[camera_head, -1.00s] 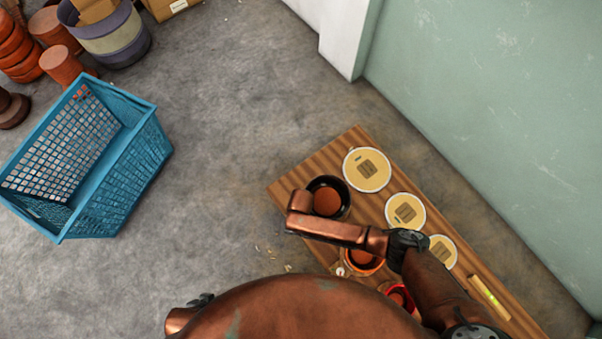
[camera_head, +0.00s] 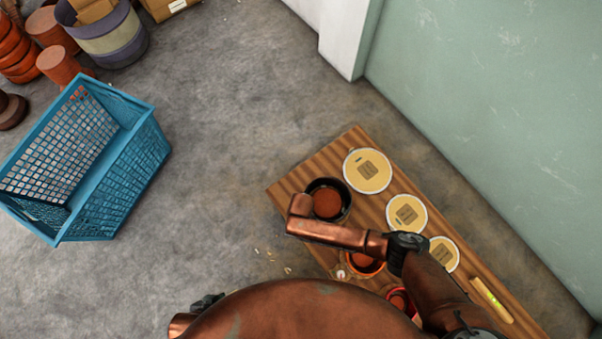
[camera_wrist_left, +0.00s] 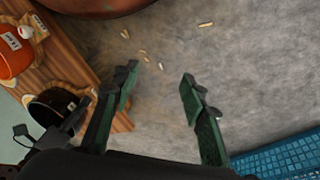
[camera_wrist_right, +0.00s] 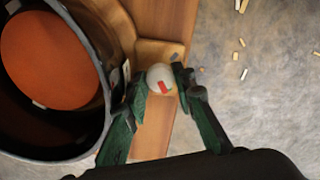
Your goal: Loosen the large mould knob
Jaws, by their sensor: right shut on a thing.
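The large mould is a dark round tub (camera_head: 346,192) with an orange-brown inside, at the far left end of the wooden bench. It fills the left of the right wrist view (camera_wrist_right: 45,125). Its knob (camera_wrist_right: 160,77) is a white ball with a red and green mark, beside the tub's wall. My right gripper (camera_wrist_right: 158,88) is shut on this knob, one finger on each side. In the head view my arm hides gripper and knob. My left gripper (camera_wrist_left: 157,82) is open and empty above the floor. The dark tub also shows in the left wrist view (camera_wrist_left: 52,108).
An orange mould (camera_head: 378,267) and a red one (camera_head: 392,295) stand along the bench (camera_head: 290,185), beside several pale round discs (camera_head: 367,171). A yellow tool (camera_head: 491,299) lies at the near end.

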